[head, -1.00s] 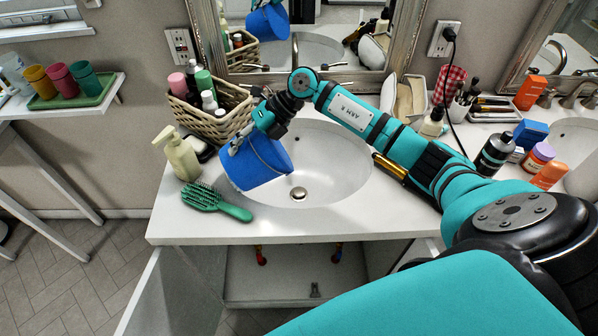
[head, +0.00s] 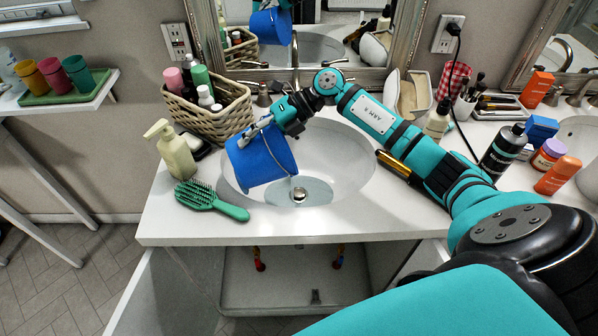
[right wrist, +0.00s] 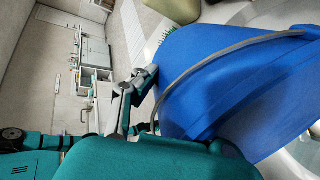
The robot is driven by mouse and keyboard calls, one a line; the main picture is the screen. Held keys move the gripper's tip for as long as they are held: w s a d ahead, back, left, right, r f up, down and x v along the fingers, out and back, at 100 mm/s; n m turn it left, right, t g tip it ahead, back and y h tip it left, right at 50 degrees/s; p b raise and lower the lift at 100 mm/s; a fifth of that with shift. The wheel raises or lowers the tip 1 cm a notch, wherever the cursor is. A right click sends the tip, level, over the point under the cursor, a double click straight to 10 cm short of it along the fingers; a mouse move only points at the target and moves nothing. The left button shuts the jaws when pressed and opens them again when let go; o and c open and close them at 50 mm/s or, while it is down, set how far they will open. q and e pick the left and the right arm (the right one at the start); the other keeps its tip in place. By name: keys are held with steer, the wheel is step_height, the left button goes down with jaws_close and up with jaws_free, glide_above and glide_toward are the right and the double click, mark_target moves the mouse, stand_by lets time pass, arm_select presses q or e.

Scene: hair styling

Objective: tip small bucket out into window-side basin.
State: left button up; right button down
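The blue small bucket (head: 262,158) is held tilted, mouth toward the lower right, over the left part of the window-side basin (head: 338,165). My right gripper (head: 258,132) is shut on the bucket near its upper left side. In the right wrist view the gripper fingers (right wrist: 142,88) meet the bucket (right wrist: 235,85), and its grey wire handle arcs across it. A thin stream runs from the bucket's lower lip to a shallow pool around the drain (head: 299,194). The inside of the bucket is hidden. My left gripper is not in view.
A wicker basket (head: 200,118) of bottles stands behind the basin at left. A soap dispenser (head: 175,150) and green hairbrush (head: 210,200) are left of the bucket. Bottles, including a black one (head: 503,150), crowd the right. The mirror (head: 300,75) stands behind.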

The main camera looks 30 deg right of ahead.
mark_target(262, 135)
steer(key=shift+s+d+f+y+b, duration=0.1)
steer(key=shift+d+y+b, duration=0.35)
steer(key=shift+b, duration=0.45)
steer(key=shift+s+d+r+y+b, duration=0.2)
steer(key=shift+d+y+b, duration=0.25)
steer(key=shift+d+b, duration=0.4)
steer(key=shift+d+r+t+y+b, duration=0.1)
steer(key=shift+r+t+y+b, duration=0.2)
steer(key=shift+b, duration=0.15)
steer(key=shift+r, duration=0.1)
